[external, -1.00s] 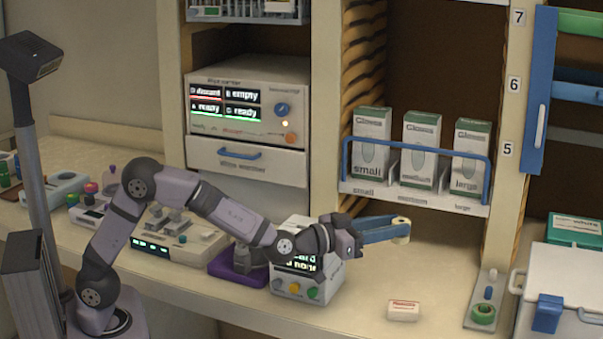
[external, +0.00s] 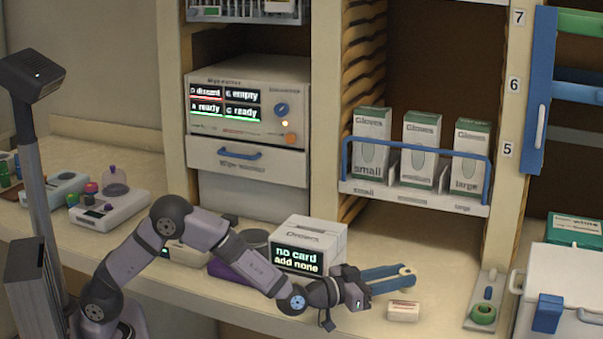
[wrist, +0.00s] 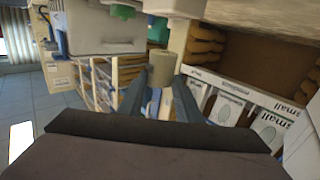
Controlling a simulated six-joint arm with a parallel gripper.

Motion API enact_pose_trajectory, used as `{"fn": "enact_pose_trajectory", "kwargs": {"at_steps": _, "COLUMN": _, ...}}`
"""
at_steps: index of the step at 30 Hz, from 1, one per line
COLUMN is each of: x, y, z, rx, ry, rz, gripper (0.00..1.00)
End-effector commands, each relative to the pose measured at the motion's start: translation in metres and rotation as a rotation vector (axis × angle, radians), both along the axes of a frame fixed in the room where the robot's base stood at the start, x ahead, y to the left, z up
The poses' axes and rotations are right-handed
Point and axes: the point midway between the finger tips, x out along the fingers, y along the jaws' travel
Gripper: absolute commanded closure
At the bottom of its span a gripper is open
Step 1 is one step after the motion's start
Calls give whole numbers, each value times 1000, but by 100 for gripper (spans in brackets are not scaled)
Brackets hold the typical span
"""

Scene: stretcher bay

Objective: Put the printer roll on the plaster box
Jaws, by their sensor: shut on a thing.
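The printer roll (external: 406,269) is a small cream cylinder at the tips of my gripper's blue fingers. In the wrist view the roll (wrist: 159,62) shows between the fingertips. My gripper (external: 404,276) is shut on it and reaches out to the right, low over the counter. The plaster box (external: 403,311) is a small white box with a red label, lying on the counter near its front edge. In the external view it is just below the roll, with a visible gap between them. I cannot make out the plaster box in the wrist view.
Glove boxes (external: 416,150) stand on a shelf behind. The counter around the plaster box is clear.

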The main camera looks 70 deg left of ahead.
Motion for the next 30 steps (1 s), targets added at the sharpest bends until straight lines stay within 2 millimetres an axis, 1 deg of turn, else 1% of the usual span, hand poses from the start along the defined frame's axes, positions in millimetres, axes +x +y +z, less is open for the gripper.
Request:
{"fn": "enact_pose_trajectory", "kwargs": {"at_steps": 3, "x": 0, "y": 0, "z": -7, "rx": 1, "ry": 0, "rz": 0, "gripper": 95}}
{"fn": "enact_pose_trajectory", "kwargs": {"at_steps": 8, "x": 0, "y": 0, "z": -9, "rx": 1, "ry": -1, "rz": 0, "gripper": 95}}
{"fn": "enact_pose_trajectory", "kwargs": {"at_steps": 10, "x": 0, "y": 0, "z": -13, "rx": 1, "ry": 0, "rz": 0, "gripper": 95}}
{"fn": "enact_pose_trajectory", "kwargs": {"at_steps": 18, "x": 0, "y": 0, "z": -42, "rx": 1, "ry": 1, "rz": 0, "gripper": 95}}
{"fn": "enact_pose_trajectory", "kwargs": {"at_steps": 30, "x": 0, "y": 0, "z": -47, "rx": 0, "ry": -1, "rz": 0, "gripper": 95}}
